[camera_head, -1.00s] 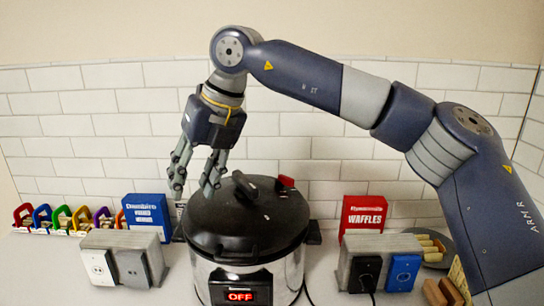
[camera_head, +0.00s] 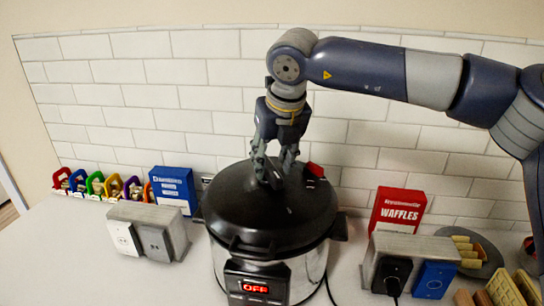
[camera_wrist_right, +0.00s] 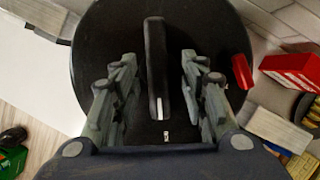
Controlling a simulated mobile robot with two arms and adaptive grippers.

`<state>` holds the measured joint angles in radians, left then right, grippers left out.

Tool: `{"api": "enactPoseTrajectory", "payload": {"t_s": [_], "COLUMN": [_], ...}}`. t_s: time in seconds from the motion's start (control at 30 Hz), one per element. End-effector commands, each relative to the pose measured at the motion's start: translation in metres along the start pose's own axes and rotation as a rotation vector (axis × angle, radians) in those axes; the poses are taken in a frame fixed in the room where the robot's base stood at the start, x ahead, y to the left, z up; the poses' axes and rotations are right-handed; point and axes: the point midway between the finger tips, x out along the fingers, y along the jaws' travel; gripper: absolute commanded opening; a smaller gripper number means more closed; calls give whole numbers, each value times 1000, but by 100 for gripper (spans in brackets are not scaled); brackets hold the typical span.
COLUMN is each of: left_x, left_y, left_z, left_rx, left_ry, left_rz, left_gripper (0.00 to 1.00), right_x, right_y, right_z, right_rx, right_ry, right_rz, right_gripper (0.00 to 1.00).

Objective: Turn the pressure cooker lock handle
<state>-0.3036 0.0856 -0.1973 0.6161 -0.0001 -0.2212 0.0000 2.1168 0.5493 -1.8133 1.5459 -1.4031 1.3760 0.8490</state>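The pressure cooker (camera_head: 270,235) stands on the counter with its black lid (camera_head: 235,212) on and its front display reading OFF. The lock handle (camera_wrist_right: 156,65) is a black bar on top of the lid, with a small white mark near its lower end in the right wrist view. In the head view the handle is mostly hidden by my fingers. My right gripper (camera_head: 270,182) points down at the lid. In the right wrist view its fingers (camera_wrist_right: 160,88) are apart, one on each side of the handle, with gaps on both sides. My left gripper is not in view.
A red knob (camera_head: 315,169) sits at the lid's back right. Outlet boxes stand left (camera_head: 147,230) and right (camera_head: 405,265) of the cooker. A blue box (camera_head: 174,186), a red waffles box (camera_head: 397,210) and several colored clips (camera_head: 100,184) stand along the tiled wall.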

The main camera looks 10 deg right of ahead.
Motion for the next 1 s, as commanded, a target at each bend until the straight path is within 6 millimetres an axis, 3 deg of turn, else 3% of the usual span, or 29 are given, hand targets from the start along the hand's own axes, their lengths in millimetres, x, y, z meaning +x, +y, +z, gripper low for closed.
{"api": "enactPoseTrajectory", "payload": {"t_s": [0.17,0.37,0.4,0.57,0.6,1.0], "left_x": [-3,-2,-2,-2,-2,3], "left_y": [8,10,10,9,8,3], "left_z": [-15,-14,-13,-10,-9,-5], "left_rx": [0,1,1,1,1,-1], "left_ry": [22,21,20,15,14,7], "left_rz": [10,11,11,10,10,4], "left_gripper": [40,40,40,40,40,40], "right_x": [8,9,9,9,9,10], "right_y": [1,0,0,0,0,-1], "right_z": [0,0,0,0,0,-1], "right_rx": [-2,-2,-2,-2,-2,-43], "right_ry": [-1,-1,-1,-1,-1,0], "right_rz": [0,1,1,1,0,19], "right_gripper": [40,40,38,1,0,0]}}
